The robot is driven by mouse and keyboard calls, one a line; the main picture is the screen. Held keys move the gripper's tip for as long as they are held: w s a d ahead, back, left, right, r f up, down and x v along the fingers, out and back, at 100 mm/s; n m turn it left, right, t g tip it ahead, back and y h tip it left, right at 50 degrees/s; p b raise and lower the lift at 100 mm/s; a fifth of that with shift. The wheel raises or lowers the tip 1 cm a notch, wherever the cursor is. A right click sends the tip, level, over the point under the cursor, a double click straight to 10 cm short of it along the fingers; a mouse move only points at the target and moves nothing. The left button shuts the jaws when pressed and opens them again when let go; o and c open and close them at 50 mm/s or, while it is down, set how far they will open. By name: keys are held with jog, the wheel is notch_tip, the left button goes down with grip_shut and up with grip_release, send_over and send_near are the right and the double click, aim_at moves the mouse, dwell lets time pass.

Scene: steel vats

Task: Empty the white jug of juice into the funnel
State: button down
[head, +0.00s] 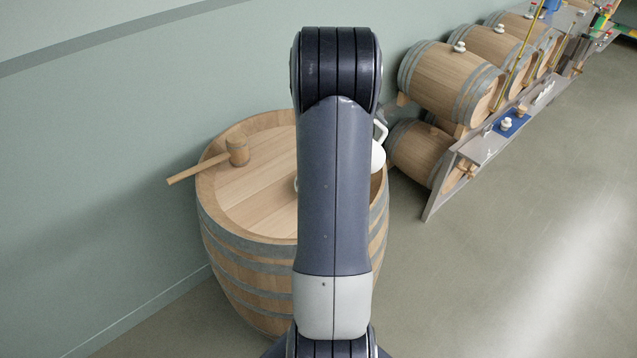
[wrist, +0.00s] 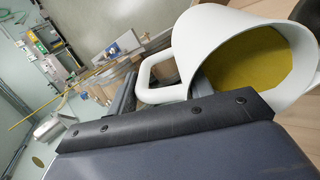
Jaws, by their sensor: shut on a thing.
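My gripper (wrist: 192,88) is shut on the handle of the white jug (wrist: 196,38). Yellow juice (wrist: 248,66) shows inside the jug's wide mouth in the wrist view. In the head view only a small part of the white jug (head: 378,158) shows, at the right edge of my arm, above the right side of the upright barrel. My arm hides the rest of the jug and the gripper there. I cannot make out the funnel; a small white edge at the left of my arm over the barrel top is too hidden to name.
The upright barrel (head: 250,262) stands in front of me by the wall. A wooden mallet (head: 237,152) lies on its top at the left. Several barrels (head: 447,80) lie on a rack at the back right. The floor (head: 520,260) at the right is clear.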

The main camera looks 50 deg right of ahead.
jog(key=shift+w+a+r+g+h, duration=0.2)
jog(key=shift+w+a+g+h, duration=0.1)
jog(key=shift+a+h, duration=0.5)
dwell(1.4)
jog(key=shift+w+a+g+h+b, duration=0.2)
jog(key=shift+a+h+b, duration=0.3)
jog(key=shift+b, duration=0.75)
jog(key=shift+w+a+g+h+b, duration=0.1)
jog(key=shift+a+g+h+b, duration=0.1)
jog(key=shift+h+b, duration=0.75)
dwell(1.3)
jog(key=shift+w+a+f+g+h+b, duration=0.15)
jog(key=shift+a+h+b, duration=0.2)
jog(key=shift+b, duration=0.45)
jog(key=shift+w+a+g+h+b, duration=0.2)
jog(key=shift+a+b, duration=0.2)
jog(key=shift+b, duration=0.4)
dwell(0.7)
